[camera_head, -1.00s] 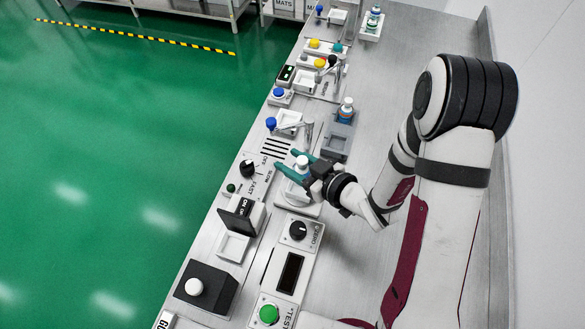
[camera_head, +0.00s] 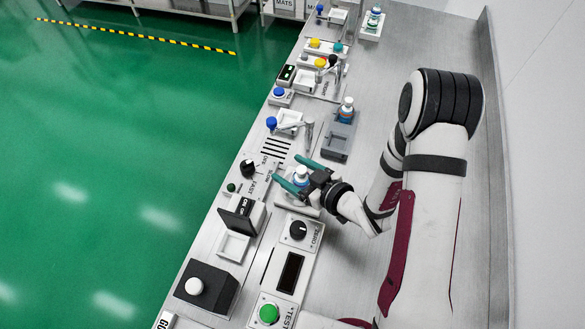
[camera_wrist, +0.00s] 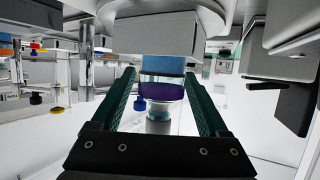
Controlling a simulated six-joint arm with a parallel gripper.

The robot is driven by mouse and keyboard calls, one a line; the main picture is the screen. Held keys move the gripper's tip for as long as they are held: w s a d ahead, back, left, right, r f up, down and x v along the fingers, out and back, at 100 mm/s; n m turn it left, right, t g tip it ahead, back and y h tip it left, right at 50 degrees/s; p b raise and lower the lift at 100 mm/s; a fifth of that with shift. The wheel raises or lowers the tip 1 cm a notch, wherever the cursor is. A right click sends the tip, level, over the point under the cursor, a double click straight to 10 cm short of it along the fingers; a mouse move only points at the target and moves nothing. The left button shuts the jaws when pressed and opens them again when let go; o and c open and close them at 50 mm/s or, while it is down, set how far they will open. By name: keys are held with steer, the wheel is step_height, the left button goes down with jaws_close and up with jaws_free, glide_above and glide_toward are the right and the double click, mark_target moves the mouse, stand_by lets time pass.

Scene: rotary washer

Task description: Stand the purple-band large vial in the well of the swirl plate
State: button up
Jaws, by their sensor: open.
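The purple-band large vial (camera_wrist: 162,90) has a pale cap, a purple band and blue contents. It appears upside down in the wrist view. In the head view the vial (camera_head: 301,175) looks upright at the pale swirl plate (camera_head: 311,211). Its base meets a pale block (camera_wrist: 155,35) in the wrist view; the well itself is hidden, so I cannot tell how deep it sits. My gripper (camera_head: 303,172) is open, with one green finger on each side of the vial. Gaps show between the fingers and the vial in the wrist view.
A black knob (camera_head: 248,168) sits to the left, and a panel with a dial (camera_head: 298,231) and green button (camera_head: 268,314) in front. Bare bench (camera_head: 390,100) lies to the right.

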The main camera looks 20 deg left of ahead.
mark_target(304, 177)
steer(key=v, duration=0.7)
steer(key=shift+s+d+r, duration=0.2)
steer(key=shift+r, duration=0.05)
